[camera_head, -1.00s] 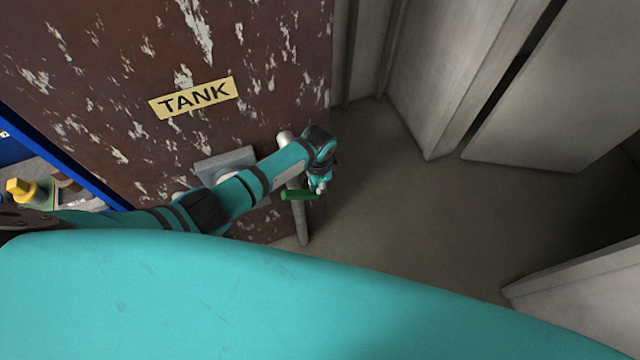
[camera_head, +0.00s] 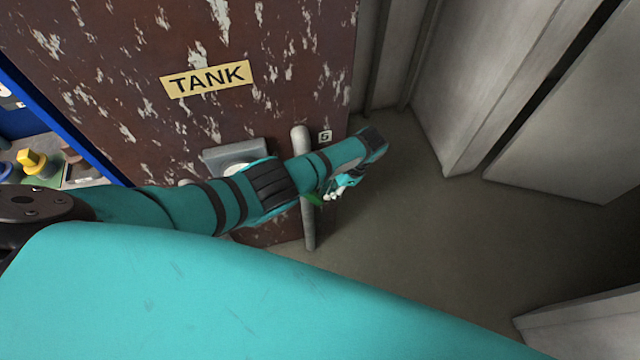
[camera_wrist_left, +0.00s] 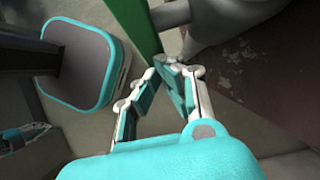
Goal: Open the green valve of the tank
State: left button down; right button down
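The green valve handle (camera_head: 315,200) is at the grey vertical pipe (camera_head: 309,228) in front of the rusty tank (camera_head: 120,75). Only a short green piece shows in the head view; my left arm hides the rest. My left gripper (camera_head: 340,188) is just right of it. In the left wrist view, the green handle (camera_wrist_left: 136,24) rises beside the grey pipe, beyond my left fingertips (camera_wrist_left: 156,68). The fingers are a little apart, with a narrow gap and nothing between them. I cannot tell whether a finger touches the handle. My right gripper is not recognisable in view.
A yellow TANK label (camera_head: 207,79) is on the tank. A grey fitting (camera_head: 236,155) stands out below it, partly behind my arm. A yellow valve (camera_head: 31,160) is at far left beside a blue frame. Grey panels (camera_head: 480,80) stand at right; the floor (camera_head: 430,230) between is clear.

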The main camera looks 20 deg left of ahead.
pick_arm(q)
jog(key=shift+b+x, duration=0.45)
jog(key=shift+x, duration=0.35)
pick_arm(e)
jog(key=shift+d+f, duration=0.15)
jog(key=shift+f, duration=0.4)
pick_arm(q)
jog(key=shift+s+f, duration=0.1)
jog(key=shift+f, duration=0.1)
jog(key=shift+a, duration=0.1)
pick_arm(e)
jog(key=shift+a, duration=0.25)
